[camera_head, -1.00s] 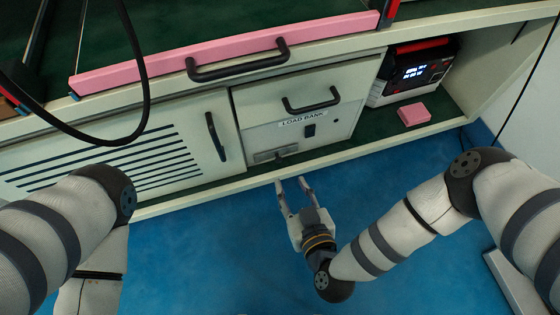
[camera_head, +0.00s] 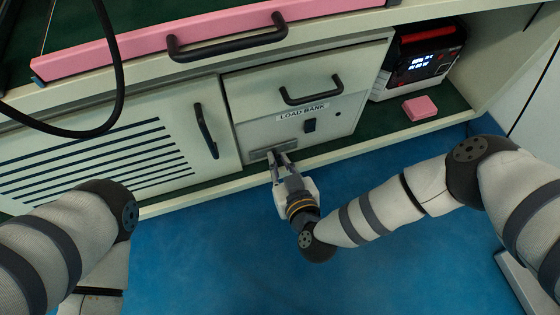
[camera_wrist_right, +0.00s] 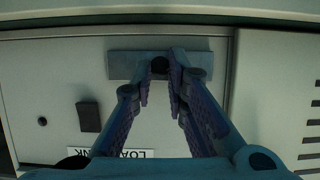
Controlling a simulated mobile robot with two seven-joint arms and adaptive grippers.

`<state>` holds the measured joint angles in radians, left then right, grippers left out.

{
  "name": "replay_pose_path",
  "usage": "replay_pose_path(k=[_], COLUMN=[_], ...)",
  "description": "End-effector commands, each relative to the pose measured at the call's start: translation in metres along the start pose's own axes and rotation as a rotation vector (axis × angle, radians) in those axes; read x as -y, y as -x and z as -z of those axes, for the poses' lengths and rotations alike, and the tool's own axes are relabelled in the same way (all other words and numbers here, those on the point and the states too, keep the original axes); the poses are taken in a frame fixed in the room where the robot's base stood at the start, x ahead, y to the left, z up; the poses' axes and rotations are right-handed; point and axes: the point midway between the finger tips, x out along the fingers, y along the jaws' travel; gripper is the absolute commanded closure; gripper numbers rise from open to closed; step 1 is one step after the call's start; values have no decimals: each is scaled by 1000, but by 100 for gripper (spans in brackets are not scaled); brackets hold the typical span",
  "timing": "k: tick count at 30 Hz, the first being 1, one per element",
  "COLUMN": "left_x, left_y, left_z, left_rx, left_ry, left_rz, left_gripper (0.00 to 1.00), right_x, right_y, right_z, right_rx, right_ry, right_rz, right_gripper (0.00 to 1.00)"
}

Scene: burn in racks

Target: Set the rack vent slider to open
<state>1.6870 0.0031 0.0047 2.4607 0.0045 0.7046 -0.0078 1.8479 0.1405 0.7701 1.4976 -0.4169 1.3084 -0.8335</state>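The vent slider is a small dark knob (camera_wrist_right: 159,65) on a grey metal plate (camera_wrist_right: 124,65), low on the load bank front. In the head view the plate (camera_head: 256,154) sits at the lower left of the load bank panel (camera_head: 277,132). My right gripper (camera_head: 279,153) reaches up to it from the floor side. In the right wrist view its fingertips (camera_wrist_right: 161,62) are drawn together on both sides of the knob and appear to hold it; contact is partly hidden. My left arm shows at the lower left, but its gripper is not in view.
A black drawer handle (camera_head: 310,91) is above the load bank panel, and a black door handle (camera_head: 206,131) is to its left. A lit power unit (camera_head: 420,58) and a pink block (camera_head: 419,107) sit on the shelf at right. A black cable (camera_head: 118,80) hangs at upper left.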

Motion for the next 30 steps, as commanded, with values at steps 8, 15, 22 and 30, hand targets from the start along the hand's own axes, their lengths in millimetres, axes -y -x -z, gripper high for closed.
replay_pose_path(k=[8,15,22,30], left_x=[1,2,2,2], left_y=[6,11,12,12], left_z=[-7,-14,-14,-14], left_rx=[-7,-15,-16,-16], left_ry=[2,5,5,5], left_rz=[1,2,2,2], left_gripper=[7,7,7,7], right_x=[-30,-86,-104,-106], right_y=[0,0,0,0], right_z=[3,1,0,-1], right_rx=[-3,-1,0,0], right_ry=[6,3,-1,1], right_rz=[-5,-4,-2,-7], right_gripper=[100,100,100,79])
